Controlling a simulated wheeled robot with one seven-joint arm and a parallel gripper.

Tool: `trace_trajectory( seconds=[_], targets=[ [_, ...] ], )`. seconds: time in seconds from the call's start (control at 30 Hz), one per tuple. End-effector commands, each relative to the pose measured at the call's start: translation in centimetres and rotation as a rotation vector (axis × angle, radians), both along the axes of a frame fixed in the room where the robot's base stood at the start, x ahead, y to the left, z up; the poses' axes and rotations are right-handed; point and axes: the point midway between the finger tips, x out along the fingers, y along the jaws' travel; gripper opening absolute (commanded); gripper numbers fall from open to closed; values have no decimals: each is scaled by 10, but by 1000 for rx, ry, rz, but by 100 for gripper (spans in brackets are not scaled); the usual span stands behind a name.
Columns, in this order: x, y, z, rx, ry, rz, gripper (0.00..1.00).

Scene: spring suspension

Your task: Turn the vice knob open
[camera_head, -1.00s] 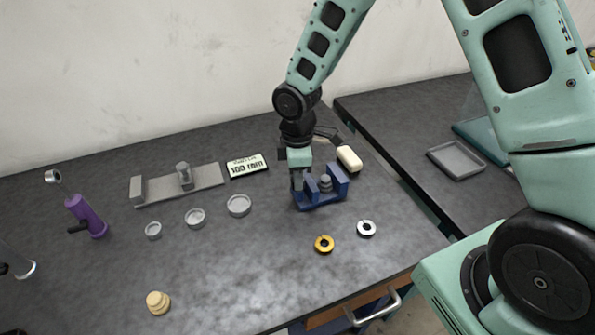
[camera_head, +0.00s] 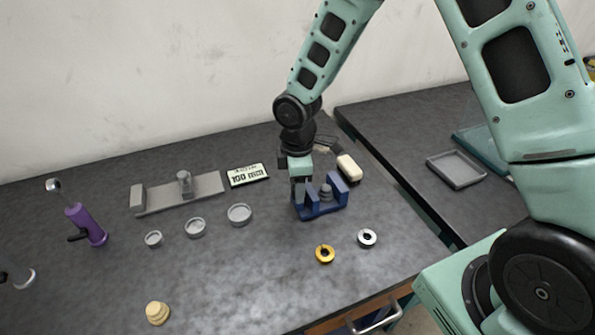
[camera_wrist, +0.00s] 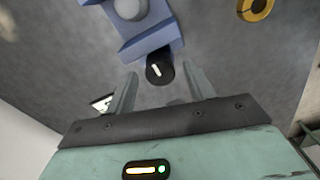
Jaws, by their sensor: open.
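The blue vice (camera_head: 322,209) stands on the dark bench below my gripper, with a grey round part (camera_head: 326,193) between its jaws. In the wrist view the vice (camera_wrist: 150,38) is at the top, and its black round knob (camera_wrist: 159,69) with a white mark faces my gripper. My gripper (camera_wrist: 160,82) is open, with one finger on each side of the knob; gaps show on both sides, and I cannot tell whether either finger touches. In the head view my gripper (camera_head: 300,190) is at the vice's left end and hides the knob.
A gold ring (camera_head: 325,254) and a silver ring (camera_head: 367,238) lie in front of the vice. A display (camera_head: 247,175), a grey fixture (camera_head: 208,187) and several small dishes (camera_head: 239,214) are to the left. A cream block (camera_head: 348,168) lies behind the vice. The front middle of the bench is clear.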

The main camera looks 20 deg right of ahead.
Motion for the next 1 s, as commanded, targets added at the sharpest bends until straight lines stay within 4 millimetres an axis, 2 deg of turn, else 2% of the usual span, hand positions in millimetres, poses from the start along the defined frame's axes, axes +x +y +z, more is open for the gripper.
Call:
trace_trajectory(
  seconds=[0.17,0.7,0.83,1.0],
  targets=[
    [1,0,20,2,-5,-3,53],
    [1,0,140,0,-6,-1,53],
    [1,0,159,1,-4,-1,53],
    [0,0,171,0,-2,0,53]
  ],
)
